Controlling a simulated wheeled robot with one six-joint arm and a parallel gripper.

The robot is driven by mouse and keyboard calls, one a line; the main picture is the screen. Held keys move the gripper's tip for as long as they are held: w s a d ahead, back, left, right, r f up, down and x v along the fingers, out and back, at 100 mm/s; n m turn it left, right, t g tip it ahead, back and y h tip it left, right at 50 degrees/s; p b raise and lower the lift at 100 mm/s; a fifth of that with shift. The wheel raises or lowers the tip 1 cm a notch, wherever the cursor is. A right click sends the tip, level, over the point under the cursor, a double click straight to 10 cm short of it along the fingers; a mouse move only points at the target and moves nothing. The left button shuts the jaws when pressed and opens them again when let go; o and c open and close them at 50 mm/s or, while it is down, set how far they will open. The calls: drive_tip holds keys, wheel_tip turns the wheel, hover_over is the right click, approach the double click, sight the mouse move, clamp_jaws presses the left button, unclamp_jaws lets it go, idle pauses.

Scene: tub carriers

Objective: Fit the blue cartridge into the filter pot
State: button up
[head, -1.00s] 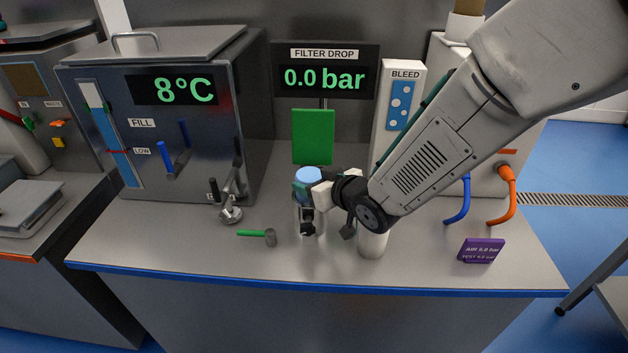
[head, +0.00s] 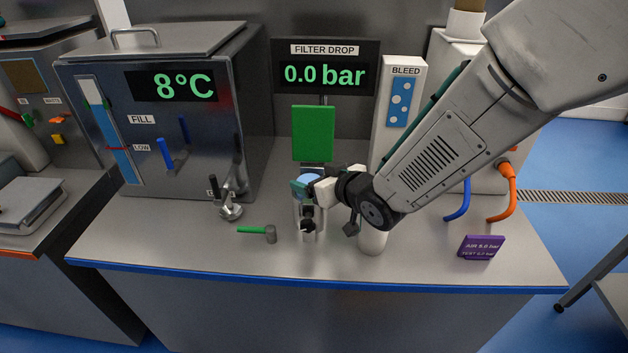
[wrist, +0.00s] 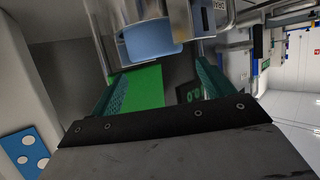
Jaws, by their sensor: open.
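The blue cartridge (head: 309,182) sits upright in the mouth of the metal filter pot (head: 309,236), with only its top showing above the rim. How deep it sits is partly hidden by my gripper. My gripper (head: 304,187) is open at the pot's mouth, with its teal fingers close around the cartridge top. In the wrist view the cartridge (wrist: 150,40) shows just beyond and between the open fingers (wrist: 160,78), with shiny metal beside it. I cannot tell whether a finger touches it.
A green-handled mallet (head: 258,232) lies left of the pot. A white cylinder (head: 373,240) stands to the right, partly under my arm. The FILTER DROP display (head: 325,70) reads 0.0 bar. A green panel (head: 313,133) stands behind. The bench front (head: 300,270) is clear.

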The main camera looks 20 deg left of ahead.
drive_tip(key=v, duration=1.1)
drive_tip(key=w+d+r+m+h, duration=0.1)
drive_tip(key=d+r+m+h, duration=0.25)
drive_tip(key=d, duration=0.75)
drive_tip(key=d+r+m+h, duration=0.2)
drive_tip(key=d+h, duration=0.3)
drive_tip(key=d, duration=0.6)
drive_tip(key=s+d+r+m+g+h, duration=0.1)
drive_tip(key=s+d+r+m+g, duration=0.1)
drive_tip(key=s+d, duration=0.4)
drive_tip(key=s+d+r+m+g+h, duration=0.1)
drive_tip(key=s+d, duration=0.6)
drive_tip(key=s, duration=0.8)
drive_tip(key=r+m+g, duration=0.1)
drive_tip(key=m+g, duration=0.1)
drive_tip(key=g, duration=0.1)
drive_tip(key=shift+s+g, duration=0.15)
drive_tip(key=shift+g, duration=0.25)
drive_tip(key=shift+h, duration=0.25)
